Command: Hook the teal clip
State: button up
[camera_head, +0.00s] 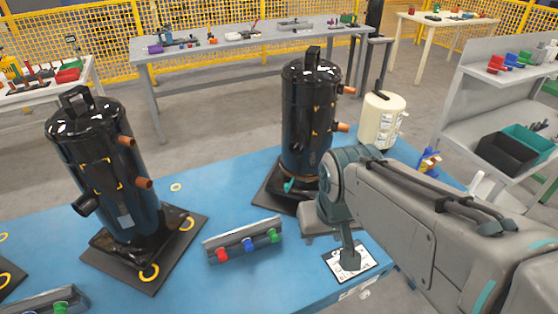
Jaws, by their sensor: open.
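A small teal piece (289,186), which looks like the teal clip, shows at the lower left of the right-hand black compressor (309,115). It is too small to tell whether it is hooked on anything. My gripper (335,225) is at the end of my arm, just right of and in front of that compressor's base, above the blue pallet top (190,280). It is open, but its fingers are partly hidden by my wrist, and I see nothing held in it. A white printed label (365,250) lies below it.
A grey rack (240,238) with red, blue and green pieces lies in front of my gripper's left side. Another compressor (108,165) stands at left on a dark plate. A cream canister (380,122) stands behind my arm. Blue surface between the compressors is mostly free.

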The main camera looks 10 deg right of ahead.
aim_at(287, 187)
jog(key=k, duration=1.1)
jog(key=z, duration=0.65)
jog(key=i, duration=1.35)
jog(key=u, duration=0.6)
